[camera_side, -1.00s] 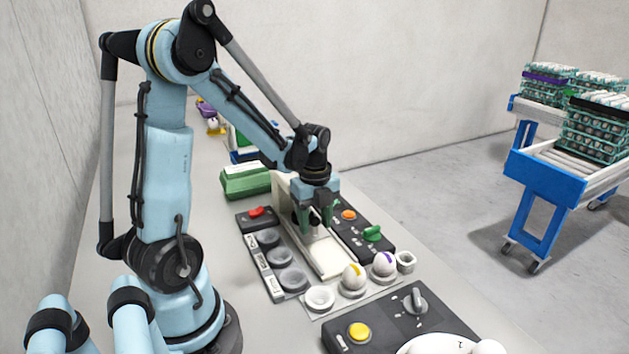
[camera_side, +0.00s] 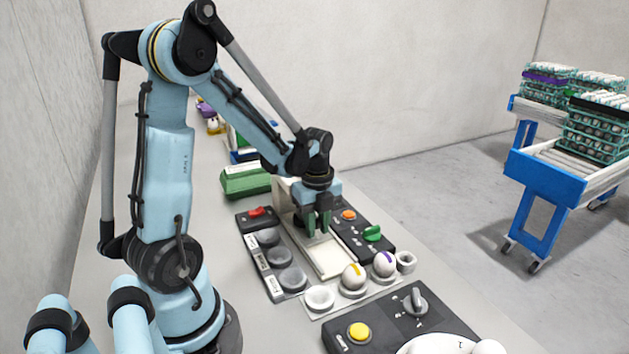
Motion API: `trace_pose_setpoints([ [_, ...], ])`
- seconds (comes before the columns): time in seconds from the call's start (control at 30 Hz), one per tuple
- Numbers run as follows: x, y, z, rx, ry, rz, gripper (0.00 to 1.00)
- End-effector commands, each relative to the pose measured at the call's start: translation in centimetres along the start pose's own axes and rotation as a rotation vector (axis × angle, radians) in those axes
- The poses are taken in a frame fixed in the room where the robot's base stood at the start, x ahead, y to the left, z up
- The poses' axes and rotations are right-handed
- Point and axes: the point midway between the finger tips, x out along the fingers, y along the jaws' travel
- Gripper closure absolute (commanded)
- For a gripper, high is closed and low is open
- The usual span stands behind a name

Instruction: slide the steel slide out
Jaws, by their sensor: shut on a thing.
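My gripper (camera_side: 318,234) is at the cream upright device (camera_side: 286,200), with its green fingers pointing down over the device's long flat base (camera_side: 330,260). The fingers are close together and shut on a small part at the device's front, which I take to be the steel slide. The slide is hidden by the fingers, so how far out it stands cannot be told.
A dark panel with an orange button and a green knob (camera_side: 372,233) stands close on the right. Two eggs (camera_side: 353,276) sit in holders in front. A green carton (camera_side: 245,180) lies behind.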

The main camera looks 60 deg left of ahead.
Motion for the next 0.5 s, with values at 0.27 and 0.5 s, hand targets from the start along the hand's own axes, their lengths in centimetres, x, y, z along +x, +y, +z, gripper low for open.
trace_pose_setpoints([
  [0.27, 0.0, 0.0, -1.9, 0.003, 0.000, -0.002, 0.97],
  [0.5, 0.0, 0.0, -3.4, 0.003, 0.001, -0.002, 0.97],
])
